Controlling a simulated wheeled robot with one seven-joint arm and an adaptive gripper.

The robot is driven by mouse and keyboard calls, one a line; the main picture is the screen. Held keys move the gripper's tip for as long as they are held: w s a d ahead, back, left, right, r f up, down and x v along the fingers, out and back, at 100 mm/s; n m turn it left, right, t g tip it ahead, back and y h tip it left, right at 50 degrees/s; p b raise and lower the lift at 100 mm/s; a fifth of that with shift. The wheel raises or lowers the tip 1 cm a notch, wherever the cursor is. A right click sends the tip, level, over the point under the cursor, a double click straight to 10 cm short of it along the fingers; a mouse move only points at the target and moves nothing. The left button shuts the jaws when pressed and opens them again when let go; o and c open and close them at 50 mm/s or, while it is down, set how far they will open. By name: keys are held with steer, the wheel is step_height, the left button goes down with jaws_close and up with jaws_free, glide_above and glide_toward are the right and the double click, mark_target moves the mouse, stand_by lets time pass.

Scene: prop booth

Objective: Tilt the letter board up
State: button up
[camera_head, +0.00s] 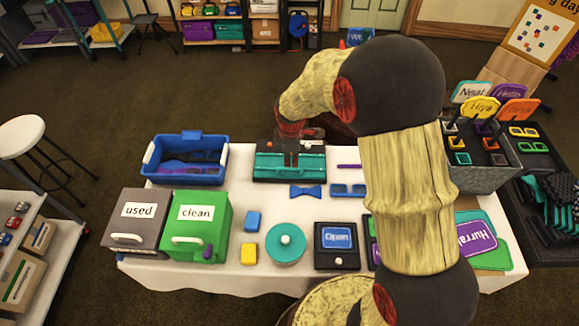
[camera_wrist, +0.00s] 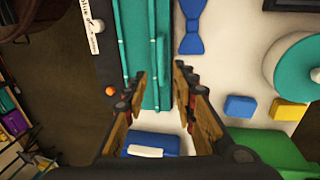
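A teal board with a dark edge and long thin rails, which I take to be the letter board (camera_head: 268,166), lies on the white table behind the bow tie. It looks flat or nearly so. It also shows in the wrist view (camera_wrist: 133,30), with a raised teal bar (camera_wrist: 161,62) along its near edge. My gripper (camera_head: 290,158) is over the middle of the board. In the wrist view my gripper (camera_wrist: 160,72) is open, its fingertips apart above the board and the bar. Nothing is held. I cannot tell whether a fingertip touches the board.
A blue bin (camera_head: 190,176) stands left of the board. A blue bow tie (camera_head: 306,191) and blue glasses (camera_head: 348,190) lie in front.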

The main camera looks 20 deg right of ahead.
steer(key=b, duration=0.2)
glide_above(291, 166)
steer(key=s+a, duration=0.1)
steer(key=s, duration=0.3)
step_height(291, 166, down, 7)
steer(key=shift+f, duration=0.2)
steer(key=shift+c, duration=0.3)
jaws_close()
